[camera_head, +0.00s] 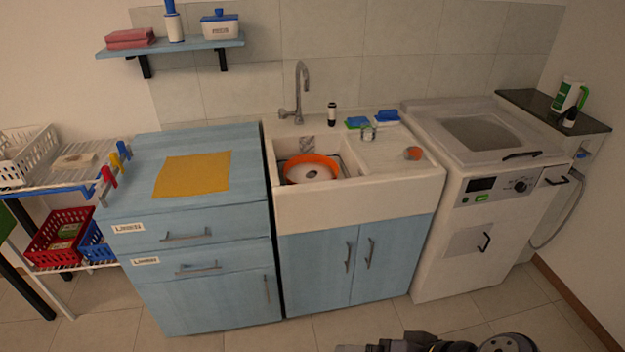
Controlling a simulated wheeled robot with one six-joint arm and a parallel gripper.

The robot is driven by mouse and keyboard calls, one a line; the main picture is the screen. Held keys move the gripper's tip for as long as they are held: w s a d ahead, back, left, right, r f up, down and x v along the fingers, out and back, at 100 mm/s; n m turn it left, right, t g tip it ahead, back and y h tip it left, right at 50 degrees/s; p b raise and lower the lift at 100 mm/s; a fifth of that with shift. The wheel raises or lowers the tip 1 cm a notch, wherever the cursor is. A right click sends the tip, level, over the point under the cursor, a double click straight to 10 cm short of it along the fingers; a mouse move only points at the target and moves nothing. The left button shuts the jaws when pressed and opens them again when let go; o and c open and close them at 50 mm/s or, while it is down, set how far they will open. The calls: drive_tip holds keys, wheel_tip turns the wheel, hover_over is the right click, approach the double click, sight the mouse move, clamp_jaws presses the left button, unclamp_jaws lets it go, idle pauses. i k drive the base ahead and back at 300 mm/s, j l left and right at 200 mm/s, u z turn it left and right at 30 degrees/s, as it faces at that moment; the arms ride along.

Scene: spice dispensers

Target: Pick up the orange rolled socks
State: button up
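A small orange rounded bundle (413,153), which looks like the rolled socks, rests on the white counter to the right of the sink basin. It is too small to make out its folds. Part of my arm shows at the bottom edge, right of centre, far below and in front of the counter. The end of it, which seems to be my gripper (372,348), is cut off by the frame, and its fingers cannot be made out. The arm is well apart from the orange bundle.
An orange-rimmed basin (311,168) sits in the sink under the faucet (298,92). Blue and green sponges (358,122), a dark bottle (332,113) and a small glass (368,133) stand behind the bundle. A washing machine (480,215) adjoins on the right. The floor in front is clear.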

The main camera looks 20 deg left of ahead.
sight(413, 152)
drive_tip(key=i+z, duration=0.1)
drive_tip(key=i, duration=0.8)
drive_tip(key=i+j+z, duration=0.1)
drive_tip(key=i, duration=0.8)
drive_tip(key=j, duration=0.1)
